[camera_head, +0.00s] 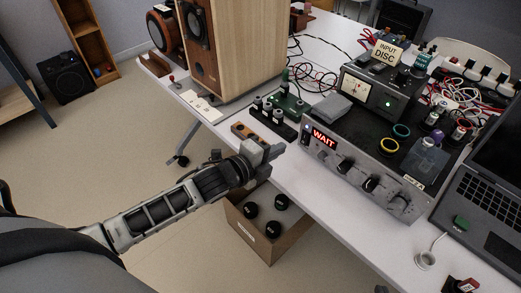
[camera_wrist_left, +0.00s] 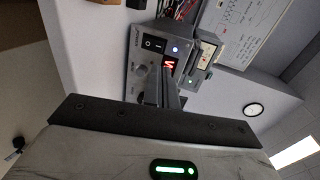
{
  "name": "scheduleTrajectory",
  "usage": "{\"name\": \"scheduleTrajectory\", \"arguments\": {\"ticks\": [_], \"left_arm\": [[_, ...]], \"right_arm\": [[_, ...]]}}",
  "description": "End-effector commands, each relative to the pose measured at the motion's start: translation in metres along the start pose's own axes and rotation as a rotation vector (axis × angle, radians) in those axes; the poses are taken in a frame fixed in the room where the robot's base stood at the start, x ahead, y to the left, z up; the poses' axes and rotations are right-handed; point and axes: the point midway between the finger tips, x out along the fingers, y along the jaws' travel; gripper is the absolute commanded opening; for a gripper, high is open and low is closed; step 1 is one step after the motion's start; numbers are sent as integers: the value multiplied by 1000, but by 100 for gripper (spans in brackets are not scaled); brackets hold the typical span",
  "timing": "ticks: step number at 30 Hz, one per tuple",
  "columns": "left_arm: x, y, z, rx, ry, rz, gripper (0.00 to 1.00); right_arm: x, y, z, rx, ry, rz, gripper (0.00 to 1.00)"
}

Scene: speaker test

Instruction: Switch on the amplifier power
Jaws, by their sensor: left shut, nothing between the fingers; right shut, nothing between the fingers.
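The amplifier (camera_head: 340,168) is a silver-fronted box with several dark knobs and a red lit WAIT display (camera_head: 324,137), standing on the white table. In the left wrist view its front panel (camera_wrist_left: 137,45) appears turned sideways, with a black rocker switch (camera_wrist_left: 153,43) and a small pale-blue light (camera_wrist_left: 176,50). The switch's position is too small to tell. My left gripper (camera_head: 269,152) is shut and empty, left of the amplifier's front and apart from it. In the left wrist view its fingers (camera_wrist_left: 170,92) point towards the panel and partly cover it. My right gripper is in neither view.
A meter unit (camera_head: 366,96) with an INPUT DISC sign (camera_head: 386,54) stands behind the amplifier. A wooden speaker (camera_head: 246,45) stands at the back left, a laptop (camera_head: 488,185) at right. A cardboard box (camera_head: 268,245) with black round items is below my gripper.

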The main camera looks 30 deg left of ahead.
Motion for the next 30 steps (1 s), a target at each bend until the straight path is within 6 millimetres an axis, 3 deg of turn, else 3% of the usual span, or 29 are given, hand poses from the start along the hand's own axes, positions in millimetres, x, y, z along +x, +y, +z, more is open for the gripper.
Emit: {"name": "scheduleTrajectory", "arguments": {"ticks": [3, 9, 30], "left_arm": [[-25, -4, 0, 1, 0, 2, 0], [-48, -10, 0, 0, 0, 0, 0], [-55, -6, -4, -56, -5, 11, 0]], "right_arm": [[0, 1, 0, 2, -1, 3, 0], [0, -1, -1, 13, 0, 4, 0], [-2, -1, 0, 13, -1, 3, 0]]}}
